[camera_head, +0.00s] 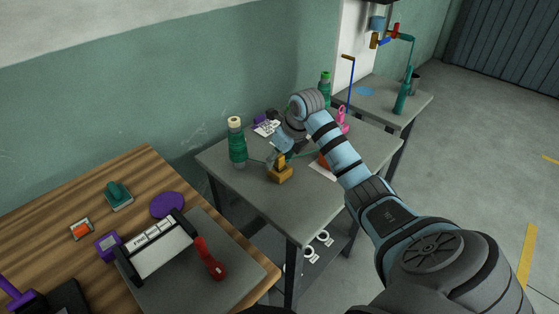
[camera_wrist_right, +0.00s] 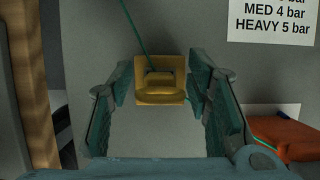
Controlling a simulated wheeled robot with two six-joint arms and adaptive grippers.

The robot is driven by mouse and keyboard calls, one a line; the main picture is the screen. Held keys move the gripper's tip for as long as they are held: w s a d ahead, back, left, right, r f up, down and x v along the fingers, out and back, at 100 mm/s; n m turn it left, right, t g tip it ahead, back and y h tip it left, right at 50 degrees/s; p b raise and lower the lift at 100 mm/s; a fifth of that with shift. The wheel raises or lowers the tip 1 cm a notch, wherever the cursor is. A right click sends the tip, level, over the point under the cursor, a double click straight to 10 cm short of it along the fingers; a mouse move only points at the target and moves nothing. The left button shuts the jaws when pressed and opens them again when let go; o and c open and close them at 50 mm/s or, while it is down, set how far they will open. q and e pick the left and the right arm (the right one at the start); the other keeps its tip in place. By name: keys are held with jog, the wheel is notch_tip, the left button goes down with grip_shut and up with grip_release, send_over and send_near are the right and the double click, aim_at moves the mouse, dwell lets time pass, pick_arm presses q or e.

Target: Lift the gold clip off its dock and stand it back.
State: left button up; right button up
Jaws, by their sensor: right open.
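The gold clip (camera_head: 279,161) stands on the front part of the grey table, on a gold block-like base. In the right wrist view the gold clip (camera_wrist_right: 160,82) sits centred between my fingers, and I cannot clearly separate it from its dock. My right gripper (camera_head: 284,150) is directly over and behind the clip, pointing down. Its fingers are open, one on each side of the clip, with a gap visible on both sides in the wrist view. A thin green cord runs up to the clip. My left gripper is not in view.
A green spool bottle (camera_head: 237,143) stands left of the clip. An orange-red object (camera_wrist_right: 285,135) lies right of my fingers, near a printed pressure sheet (camera_wrist_right: 272,20). A wooden bench (camera_head: 60,222) with tools is at the left. Bare tabletop lies in front of the clip.

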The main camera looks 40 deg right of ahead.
jog(key=c, duration=1)
jog(key=shift+r, duration=0.1)
jog(key=shift+c, duration=0.2)
notch_tip(320, 180, up, 25)
jog(key=p, duration=1.4)
jog(key=shift+p, duration=0.4)
